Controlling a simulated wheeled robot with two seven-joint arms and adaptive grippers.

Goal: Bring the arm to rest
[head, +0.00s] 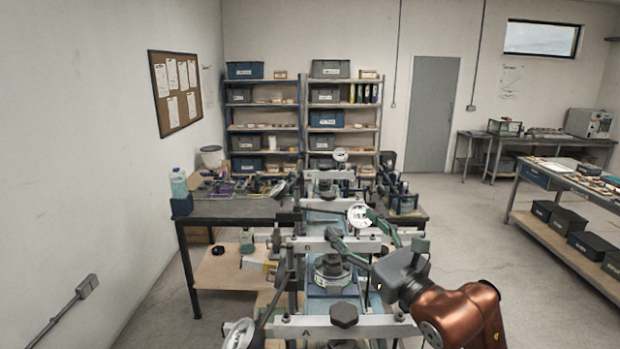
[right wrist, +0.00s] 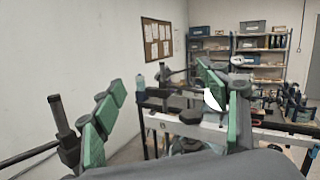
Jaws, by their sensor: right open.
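My right gripper (head: 350,222) reaches in from the lower right on a copper-coloured arm, over the row of lever frames. Its green-padded fingers stand apart with nothing seen between them; they also show in the right wrist view (right wrist: 160,80). The nearest lever frame (head: 305,332) has a pale crossbar marked A and a black knob (head: 344,315) on top. A round white disc (head: 240,335) sits at its left. Another white disc (head: 358,215) shows close by the finger tips; I cannot tell whether they touch. My left gripper is out of view.
More lever frames run back along the middle. Shelves (head: 262,115) stand at the back wall. A bench (head: 560,180) with dark bins stands at right; the floor (head: 470,220) between is clear.

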